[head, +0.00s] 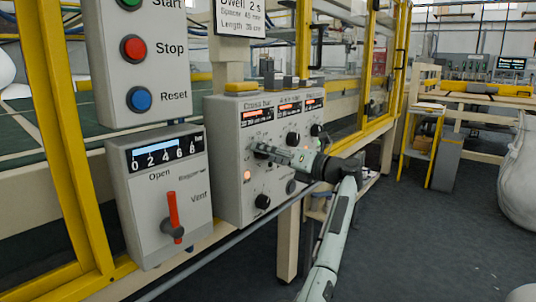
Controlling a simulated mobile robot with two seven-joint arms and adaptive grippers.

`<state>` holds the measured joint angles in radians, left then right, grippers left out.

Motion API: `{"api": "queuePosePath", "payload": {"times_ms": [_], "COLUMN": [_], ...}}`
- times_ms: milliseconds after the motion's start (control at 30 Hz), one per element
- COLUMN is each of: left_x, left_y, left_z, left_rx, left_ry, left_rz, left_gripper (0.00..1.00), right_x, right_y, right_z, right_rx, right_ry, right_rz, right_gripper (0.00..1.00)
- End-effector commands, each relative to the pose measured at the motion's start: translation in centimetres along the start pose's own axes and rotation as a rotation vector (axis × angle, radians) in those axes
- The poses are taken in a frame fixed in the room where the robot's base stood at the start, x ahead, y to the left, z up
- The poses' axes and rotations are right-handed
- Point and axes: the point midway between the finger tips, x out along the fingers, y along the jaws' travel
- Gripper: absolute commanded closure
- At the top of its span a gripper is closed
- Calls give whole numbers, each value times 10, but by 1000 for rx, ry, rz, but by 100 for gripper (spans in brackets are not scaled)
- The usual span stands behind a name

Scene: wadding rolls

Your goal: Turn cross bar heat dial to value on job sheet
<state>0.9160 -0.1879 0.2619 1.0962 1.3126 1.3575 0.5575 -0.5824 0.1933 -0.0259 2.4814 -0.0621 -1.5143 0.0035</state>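The heat control box (228,170) is a pale panel with a section labelled Cross bar at its left and a small lit display (258,113) under that label.
Other black dials (293,138) sit close to the gripper, with another knob (262,201) low on the panel. A vent box (160,190) with a red lever (173,212) and a Start/Stop/Reset panel (140,62) stand left. Yellow frame posts (68,140) flank them. Open floor lies right.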

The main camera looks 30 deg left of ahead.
Motion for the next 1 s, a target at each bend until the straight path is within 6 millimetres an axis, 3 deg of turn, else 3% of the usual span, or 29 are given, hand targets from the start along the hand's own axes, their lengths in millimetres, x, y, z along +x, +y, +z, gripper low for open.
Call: {"api": "queuePosePath", "payload": {"times_ms": [333, 800, 1000], "left_x": [-10, -101, -118], "left_y": [-1, -1, 0], "left_z": [0, 0, 0], "left_rx": [0, 1, -1], "left_ry": [0, -1, 0], "left_rz": [-3, -3, -1], "left_gripper": [39, 39, 39], "right_x": [0, 0, 0], "right_y": [0, 0, 0], "right_z": [-1, -1, -1], "right_rx": [0, 0, 0], "right_ry": [4, 2, 2], "right_rz": [-1, 0, 0], "right_gripper": [60, 60, 60]}}
